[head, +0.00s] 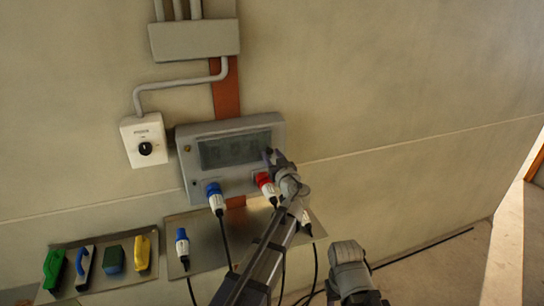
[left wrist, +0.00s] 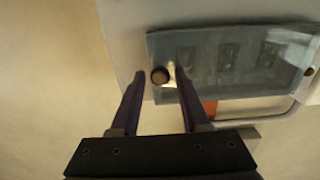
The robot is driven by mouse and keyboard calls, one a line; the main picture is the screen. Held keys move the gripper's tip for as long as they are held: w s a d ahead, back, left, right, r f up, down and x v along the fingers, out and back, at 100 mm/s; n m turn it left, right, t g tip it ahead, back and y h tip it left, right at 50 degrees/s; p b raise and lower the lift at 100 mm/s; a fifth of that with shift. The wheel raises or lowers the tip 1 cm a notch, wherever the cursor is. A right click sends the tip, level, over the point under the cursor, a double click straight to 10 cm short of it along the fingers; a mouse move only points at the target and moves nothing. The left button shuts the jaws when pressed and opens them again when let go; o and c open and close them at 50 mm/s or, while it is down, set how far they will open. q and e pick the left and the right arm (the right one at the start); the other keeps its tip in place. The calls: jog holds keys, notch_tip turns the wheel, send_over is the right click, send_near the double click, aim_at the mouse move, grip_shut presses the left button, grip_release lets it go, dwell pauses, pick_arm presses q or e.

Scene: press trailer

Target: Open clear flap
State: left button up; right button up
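The clear flap (head: 232,149) is a shut, see-through cover on the front of a grey wall box (head: 191,180). It also shows in the left wrist view (left wrist: 225,62), with dark parts behind it and a small round knob (left wrist: 160,76) at its near corner. My left gripper (head: 268,154) is at the right end of the flap. In the left wrist view my left gripper (left wrist: 160,80) is open, with one finger on each side of the knob. Whether a finger touches it, I cannot tell. My right gripper does not show.
A blue plug (head: 214,195) and a red plug (head: 265,184) sit under the box, with cables hanging down. A white switch box (head: 142,142) is on the wall at left. Several tools lie on a metal panel (head: 68,258) at lower left. The wall at right is clear.

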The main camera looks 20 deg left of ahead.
pick_arm(q)
grip_shut()
dwell(1.1)
